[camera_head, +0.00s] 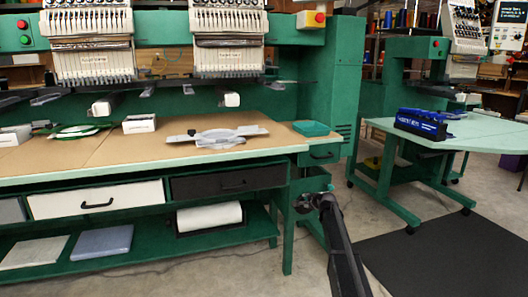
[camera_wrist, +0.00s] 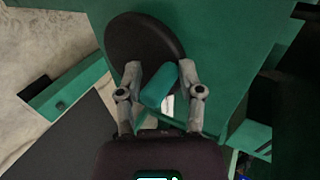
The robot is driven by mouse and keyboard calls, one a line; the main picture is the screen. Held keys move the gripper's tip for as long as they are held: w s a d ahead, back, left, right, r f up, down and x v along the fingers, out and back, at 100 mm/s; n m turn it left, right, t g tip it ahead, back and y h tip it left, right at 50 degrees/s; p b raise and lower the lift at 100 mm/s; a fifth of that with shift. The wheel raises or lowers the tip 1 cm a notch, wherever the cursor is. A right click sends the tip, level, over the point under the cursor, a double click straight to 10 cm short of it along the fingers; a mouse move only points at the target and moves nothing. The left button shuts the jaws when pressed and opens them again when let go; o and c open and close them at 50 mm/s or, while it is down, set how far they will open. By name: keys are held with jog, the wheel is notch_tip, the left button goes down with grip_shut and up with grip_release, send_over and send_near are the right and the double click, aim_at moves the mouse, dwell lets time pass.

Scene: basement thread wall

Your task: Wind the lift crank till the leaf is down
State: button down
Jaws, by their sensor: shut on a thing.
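In the wrist view my gripper (camera_wrist: 160,75) is shut on a teal crank handle (camera_wrist: 158,90), with one finger on each side of it. A dark round disc (camera_wrist: 135,38), which looks like the crank's wheel, lies just beyond the fingertips against a green surface. In the head view my gripper (camera_head: 316,198) is at the right end of the long green workbench, by its leg. The crank there is small and mostly hidden by my gripper. A pale green tabletop (camera_head: 480,137) at the right stands level; I cannot tell whether it is the leaf.
The workbench top (camera_head: 90,158) carries a grey hoop frame (camera_head: 215,136) and a green tray (camera_head: 311,128). A blue rack (camera_head: 421,123) stands on the pale green tabletop. A dark mat (camera_head: 445,255) covers the floor at right. Bare concrete lies between the benches.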

jog(key=shift+s+a+f+b, duration=0.35)
jog(key=shift+a+f, duration=0.25)
jog(key=shift+a, duration=0.1)
jog(key=c, duration=0.5)
grip_release()
jog(key=shift+a, duration=0.1)
jog(key=shift+w+d+r+p, duration=0.15)
jog(key=shift+d+r+p, duration=0.15)
jog(key=shift+d, duration=0.15)
jog(key=shift+w+d+r+p, duration=0.15)
jog(key=shift+d+p, duration=0.1)
jog(key=shift+d, duration=0.15)
